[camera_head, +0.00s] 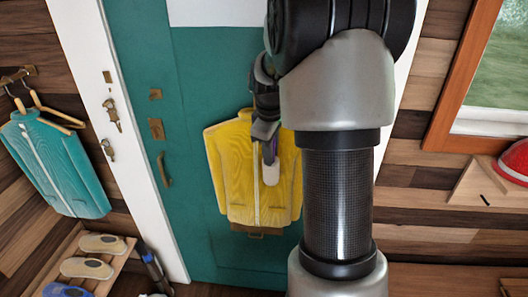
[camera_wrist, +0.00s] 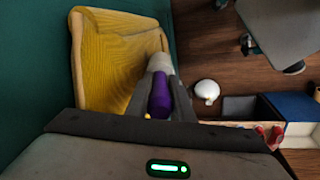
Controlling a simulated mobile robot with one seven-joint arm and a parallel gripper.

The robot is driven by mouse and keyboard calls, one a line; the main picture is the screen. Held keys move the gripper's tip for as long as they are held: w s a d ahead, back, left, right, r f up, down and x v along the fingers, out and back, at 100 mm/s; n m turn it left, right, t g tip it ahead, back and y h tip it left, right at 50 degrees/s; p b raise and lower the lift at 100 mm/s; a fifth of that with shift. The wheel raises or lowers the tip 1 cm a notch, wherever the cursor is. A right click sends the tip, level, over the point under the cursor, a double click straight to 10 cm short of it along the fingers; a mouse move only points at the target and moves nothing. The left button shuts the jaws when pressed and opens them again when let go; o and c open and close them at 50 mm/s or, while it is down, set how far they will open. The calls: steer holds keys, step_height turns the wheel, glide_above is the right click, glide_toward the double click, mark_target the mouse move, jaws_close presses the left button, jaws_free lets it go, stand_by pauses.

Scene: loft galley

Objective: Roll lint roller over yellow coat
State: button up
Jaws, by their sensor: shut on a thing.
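The yellow coat (camera_head: 231,172) hangs against the teal door in the head view, with a pale zip strip down its front. It also shows at the upper left of the wrist view (camera_wrist: 108,62). The lint roller has a purple handle and a whitish head (camera_head: 270,170); in the wrist view its purple handle (camera_wrist: 160,97) lies between my fingers. My gripper (camera_head: 266,132) is shut on the lint roller in front of the coat. The roller head overlaps the coat's right half in the head view; I cannot tell whether it touches the cloth.
The teal door (camera_head: 195,90) has a handle (camera_head: 163,170). A teal jacket (camera_head: 57,165) hangs at left above a rack with slippers (camera_head: 88,267). A red domed thing (camera_head: 516,160) sits on a shelf at right. A white round thing (camera_wrist: 206,90) is on the floor.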

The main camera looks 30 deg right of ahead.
steer(key=shift+s+d+f+b, duration=0.6)
steer(key=shift+s+d, duration=1.35)
steer(key=shift+d, duration=1)
steer(key=w+a+f, duration=0.1)
steer(key=w+a, duration=0.5)
steer(key=a, duration=0.3)
steer(key=s+d, duration=0.6)
steer(key=d, duration=0.3)
stand_by(0.6)
steer(key=shift+f, duration=0.1)
